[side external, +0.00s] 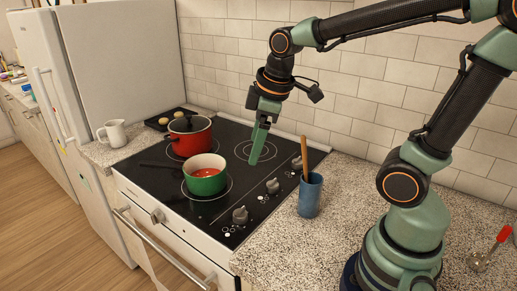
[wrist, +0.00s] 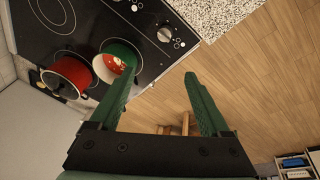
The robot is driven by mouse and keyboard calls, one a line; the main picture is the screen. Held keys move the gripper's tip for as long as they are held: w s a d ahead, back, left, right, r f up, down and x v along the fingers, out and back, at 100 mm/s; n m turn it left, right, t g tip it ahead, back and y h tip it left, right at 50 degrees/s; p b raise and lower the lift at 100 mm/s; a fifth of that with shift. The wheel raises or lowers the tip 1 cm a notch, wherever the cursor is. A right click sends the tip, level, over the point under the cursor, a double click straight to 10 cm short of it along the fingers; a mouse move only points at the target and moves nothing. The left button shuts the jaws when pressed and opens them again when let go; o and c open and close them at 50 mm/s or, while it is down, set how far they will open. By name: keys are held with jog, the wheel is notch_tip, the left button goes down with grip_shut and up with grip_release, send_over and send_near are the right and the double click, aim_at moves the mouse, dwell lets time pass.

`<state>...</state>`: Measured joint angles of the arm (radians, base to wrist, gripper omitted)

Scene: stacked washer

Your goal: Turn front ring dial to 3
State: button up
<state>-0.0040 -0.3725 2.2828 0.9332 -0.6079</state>
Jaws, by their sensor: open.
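The front dial (side external: 240,215) is a grey knob on the black cooktop, nearest the front edge in a row of 3 knobs along its right side. A middle dial (side external: 272,186) and a back dial (side external: 297,164) stand behind it. In the wrist view a dial (wrist: 165,33) shows near the top, beyond the fingertips; its setting is too small to read. My gripper (side external: 256,157) hangs above the cooktop, apart from the dials. Its two green fingers (wrist: 159,74) are spread and empty in the wrist view.
A green pot (side external: 205,184) with red contents and a lidded red pot (side external: 189,142) stand on the left of the cooktop (side external: 235,140). A blue cup (side external: 310,203) with a wooden utensil stands right of the dials.

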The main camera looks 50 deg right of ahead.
jog(key=w+f+n+g, duration=0.2)
jog(key=w+f+n, duration=0.25)
jog(key=n, duration=0.25)
jog(key=n+g, duration=0.2)
jog(key=n, duration=0.4)
send_near(239, 210)
jog(key=f, duration=1)
jog(key=shift+s, duration=0.2)
grip_shut()
